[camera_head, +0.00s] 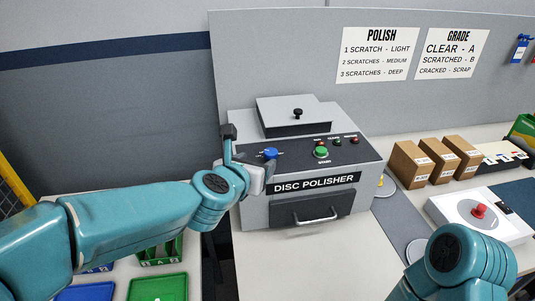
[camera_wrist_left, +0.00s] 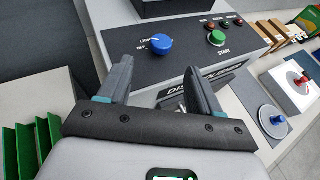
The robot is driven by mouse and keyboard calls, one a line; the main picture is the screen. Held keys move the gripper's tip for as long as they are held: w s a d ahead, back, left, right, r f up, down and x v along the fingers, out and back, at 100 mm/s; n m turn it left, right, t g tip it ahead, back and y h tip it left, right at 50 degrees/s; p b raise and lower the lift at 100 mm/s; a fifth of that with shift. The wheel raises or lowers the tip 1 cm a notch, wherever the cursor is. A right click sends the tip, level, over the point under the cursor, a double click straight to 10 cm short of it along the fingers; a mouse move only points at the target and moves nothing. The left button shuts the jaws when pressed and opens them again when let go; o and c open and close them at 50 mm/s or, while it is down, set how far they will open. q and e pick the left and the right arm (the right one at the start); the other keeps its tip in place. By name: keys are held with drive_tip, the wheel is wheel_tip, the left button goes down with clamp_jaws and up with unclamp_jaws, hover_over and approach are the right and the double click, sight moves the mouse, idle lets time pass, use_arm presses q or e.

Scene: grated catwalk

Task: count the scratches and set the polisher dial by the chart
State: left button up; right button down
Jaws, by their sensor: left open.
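The grey disc polisher (camera_head: 255,215) stands on the bench, with its blue dial (camera_head: 270,153) at the left of the sloped black panel. The dial also shows in the left wrist view (camera_wrist_left: 159,43), with labels LIGHT and OFF to its left; I cannot tell its setting. The POLISH chart (camera_head: 378,55) reads 1 scratch light, 2 scratches medium, 3 scratches deep. My left gripper (camera_wrist_left: 158,88) is open and empty, its fingers in front of the dial, apart from it. My right arm shows at the lower right, its gripper out of view. I see no disc with scratches.
A green START button (camera_head: 320,152) and small lamps are on the panel. The drawer with a handle (camera_head: 318,218) is closed. A GRADE chart (camera_head: 452,52), several cardboard boxes (camera_head: 439,160) and a white box with a red button (camera_head: 479,210) are to the right. Green trays (camera_head: 158,287) lie lower left.

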sight(269, 154)
use_arm(q)
drive_tip(key=p+x, duration=0.1)
drive_tip(key=x, duration=0.7)
drive_tip(key=shift+w+d, duration=0.1)
drive_tip(key=shift+w, duration=0.25)
drive_tip(key=shift+s+d+r, duration=0.1)
drive_tip(key=shift+s+r, duration=0.05)
drive_tip(key=shift+s, duration=0.1)
drive_tip(key=shift+w+f, duration=0.2)
drive_tip(key=shift+w, duration=0.05)
drive_tip(key=c, duration=1)
use_arm(e)
drive_tip(key=shift+s+r, duration=0.3)
drive_tip(key=shift+r, duration=0.35)
